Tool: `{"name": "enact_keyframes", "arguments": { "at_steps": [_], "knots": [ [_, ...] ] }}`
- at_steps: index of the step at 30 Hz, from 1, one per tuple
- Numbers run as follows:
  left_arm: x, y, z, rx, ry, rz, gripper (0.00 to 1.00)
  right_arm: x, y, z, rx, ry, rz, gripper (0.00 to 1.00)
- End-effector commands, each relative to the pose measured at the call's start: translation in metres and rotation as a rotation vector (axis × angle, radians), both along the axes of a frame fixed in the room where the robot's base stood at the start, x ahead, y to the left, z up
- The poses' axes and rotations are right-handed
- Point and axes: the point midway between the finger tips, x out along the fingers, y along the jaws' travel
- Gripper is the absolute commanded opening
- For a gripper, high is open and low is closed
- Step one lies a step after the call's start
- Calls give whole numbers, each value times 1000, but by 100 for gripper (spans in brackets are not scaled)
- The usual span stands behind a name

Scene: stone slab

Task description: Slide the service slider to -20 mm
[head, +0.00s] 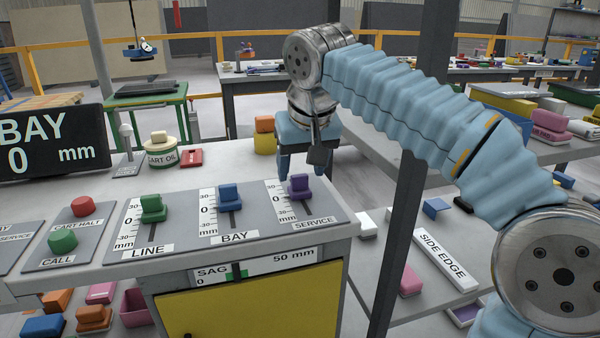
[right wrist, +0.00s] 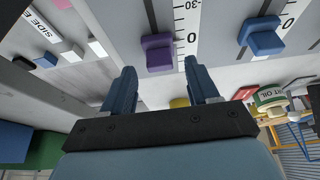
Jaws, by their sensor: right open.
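The service slider (head: 300,188) is a purple knob in the right-hand slot of the sloped grey panel, beside a scale with 0 and 30 marks. In the right wrist view the purple knob (right wrist: 158,53) sits near the 0 mark, apparently a little off it on the side away from -30. My right gripper (head: 306,169) is just behind and above the knob. In the right wrist view its fingers (right wrist: 161,84) are spread, with the knob ahead of the gap and nothing between them. My left gripper is not in view.
The blue BAY knob (head: 230,197) and green LINE knob (head: 152,208) stand left of it on the same panel. A display (head: 50,143) reads BAY 0 mm. Red CART HALT (head: 83,206) and green CALL (head: 62,240) buttons are farther left. A dark post (head: 408,170) stands at right.

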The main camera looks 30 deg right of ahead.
Motion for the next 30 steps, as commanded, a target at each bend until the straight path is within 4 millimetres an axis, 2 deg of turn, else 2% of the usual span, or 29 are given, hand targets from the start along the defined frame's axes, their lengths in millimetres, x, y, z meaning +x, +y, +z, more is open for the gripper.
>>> {"name": "enact_keyframes", "arguments": {
  "at_steps": [6,15,27,30],
  "knots": [
    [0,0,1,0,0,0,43,8,-2,-20,-1,0,-1,60],
    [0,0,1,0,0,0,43,9,-2,-22,0,-1,0,60],
    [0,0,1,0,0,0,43,9,-2,-22,0,-1,0,0],
    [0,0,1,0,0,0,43,9,-2,-22,0,-1,0,0]
  ]
}}
